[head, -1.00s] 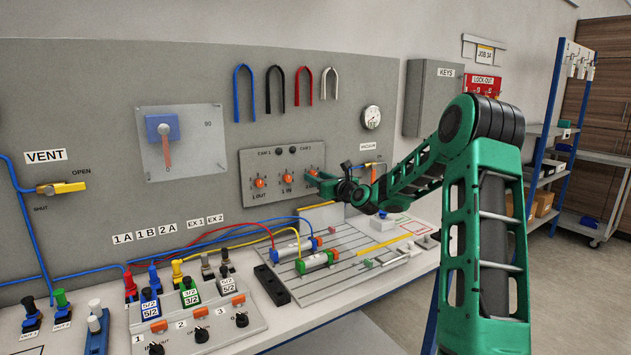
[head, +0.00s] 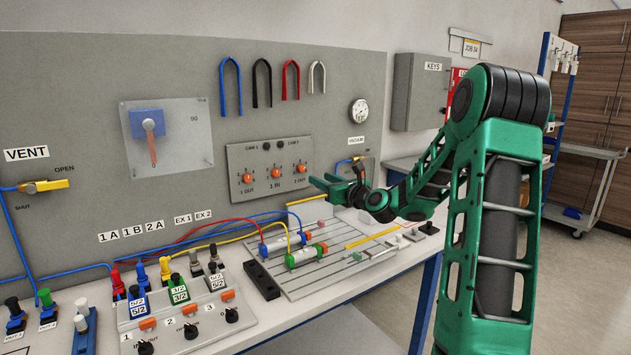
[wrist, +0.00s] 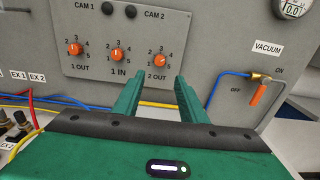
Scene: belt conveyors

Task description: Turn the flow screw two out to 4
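The flow screw two out is the rightmost orange knob on the grey metering panel, seen in the head view (head: 301,170) and in the wrist view (wrist: 161,60). Its mark seems to lean to the upper right, but the exact number is too small to read. My gripper (head: 322,182) is in front of the panel, to the right of and a little below this knob in the head view. In the wrist view my gripper (wrist: 157,80) has its two green fingers apart with nothing between them. The knob shows beyond the gap, clear of both fingertips.
The 1 IN knob (wrist: 117,54) and 1 OUT knob (wrist: 74,49) sit left on the same panel. The vacuum valve (wrist: 257,92) with an orange handle is at the right. Below are cylinders (head: 305,256) on a slotted plate and hoses.

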